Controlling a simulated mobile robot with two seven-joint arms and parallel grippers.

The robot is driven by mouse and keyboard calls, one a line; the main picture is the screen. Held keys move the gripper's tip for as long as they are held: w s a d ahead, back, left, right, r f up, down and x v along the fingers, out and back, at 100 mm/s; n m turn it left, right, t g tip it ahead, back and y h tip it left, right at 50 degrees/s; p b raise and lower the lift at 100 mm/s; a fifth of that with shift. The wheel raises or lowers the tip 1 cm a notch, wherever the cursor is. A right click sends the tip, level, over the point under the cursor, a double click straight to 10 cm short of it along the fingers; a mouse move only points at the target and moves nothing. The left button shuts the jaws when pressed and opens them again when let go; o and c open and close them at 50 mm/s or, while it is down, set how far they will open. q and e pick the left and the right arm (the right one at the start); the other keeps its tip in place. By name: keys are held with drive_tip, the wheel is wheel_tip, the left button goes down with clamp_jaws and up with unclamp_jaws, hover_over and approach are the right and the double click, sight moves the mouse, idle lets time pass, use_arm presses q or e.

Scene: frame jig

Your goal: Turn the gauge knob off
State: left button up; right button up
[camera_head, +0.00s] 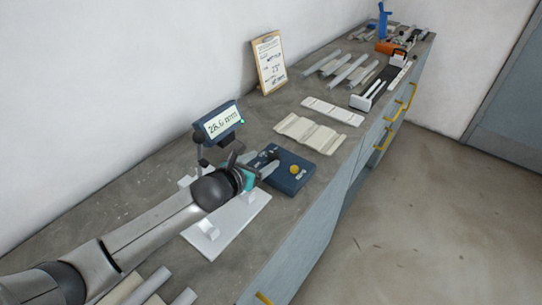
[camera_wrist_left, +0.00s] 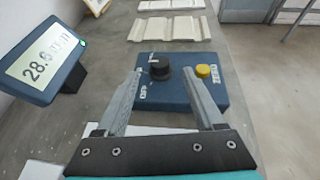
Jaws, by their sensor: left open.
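The gauge box is a dark blue block (camera_head: 298,175) on the grey bench. In the left wrist view, the blue box (camera_wrist_left: 184,98) carries a black knob (camera_wrist_left: 159,68) with white markings around it, one reading like "OFF", and a yellow button (camera_wrist_left: 203,71) to its right. The display (camera_wrist_left: 43,60) is lit and reads about 28.6 mm; it also shows in the head view (camera_head: 222,121). My left gripper (camera_wrist_left: 165,78) is open, its two fingers reaching over the near part of the box, with the knob between and just beyond the tips. My right gripper is not in view.
A white plate (camera_head: 228,226) lies under my left arm. Cream moulded pieces (camera_head: 310,133) lie beyond the box. A clipboard (camera_head: 269,63) leans on the wall. Grey bars (camera_head: 345,70) and an orange tool (camera_head: 387,47) lie at the far end.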

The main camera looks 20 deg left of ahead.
sight(273, 153)
use_arm(q)
drive_tip(key=shift+b+x, duration=0.5)
drive_tip(key=shift+x, duration=2.3)
clamp_jaws()
